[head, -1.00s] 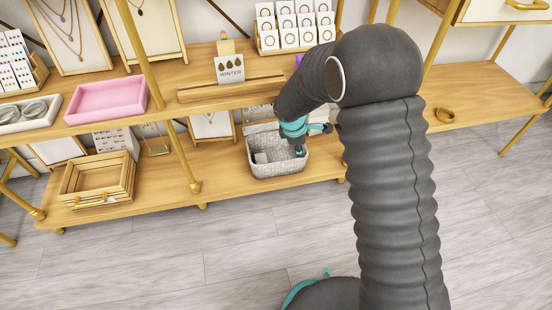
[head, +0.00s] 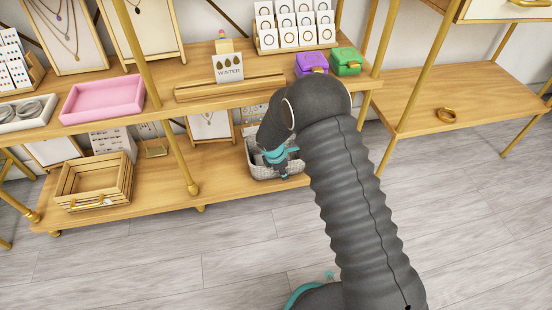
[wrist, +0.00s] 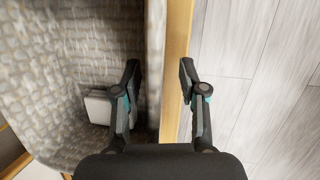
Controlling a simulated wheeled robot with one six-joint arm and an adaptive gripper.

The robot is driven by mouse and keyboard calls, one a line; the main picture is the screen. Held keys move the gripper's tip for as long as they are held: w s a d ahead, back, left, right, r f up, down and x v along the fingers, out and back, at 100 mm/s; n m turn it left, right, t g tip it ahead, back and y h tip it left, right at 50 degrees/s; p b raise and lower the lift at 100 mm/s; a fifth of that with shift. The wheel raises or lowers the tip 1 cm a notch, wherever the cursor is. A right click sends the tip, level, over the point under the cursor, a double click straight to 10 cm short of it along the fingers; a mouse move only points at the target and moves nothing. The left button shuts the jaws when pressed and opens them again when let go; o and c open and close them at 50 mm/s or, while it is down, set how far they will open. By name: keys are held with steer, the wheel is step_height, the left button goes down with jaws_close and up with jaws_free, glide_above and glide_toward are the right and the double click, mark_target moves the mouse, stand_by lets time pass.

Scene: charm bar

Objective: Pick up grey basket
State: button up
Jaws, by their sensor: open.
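The grey woven basket (head: 259,172) stands on the lower wooden shelf, partly hidden behind my arm in the head view. In the wrist view its near wall and rim (wrist: 155,45) run between my fingers, and its inside fills the left. A small pale block (wrist: 98,107) lies in the basket. My gripper (wrist: 160,70) is open, with one finger over the basket's inside and the other over the outside of the wall. Neither finger clearly touches the wall. In the head view my gripper (head: 282,170) is at the basket's front side.
A wooden crate (head: 70,190) stands left on the lower shelf (head: 215,190). The upper shelf above the basket holds a pink tray (head: 102,99), a purple box (head: 311,64) and a green box (head: 346,62). Brass posts (head: 178,160) hold the shelves. The floor in front is clear.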

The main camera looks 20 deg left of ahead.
steer(key=shift+x, duration=0.8)
jaws_close()
steer(key=shift+r, duration=0.15)
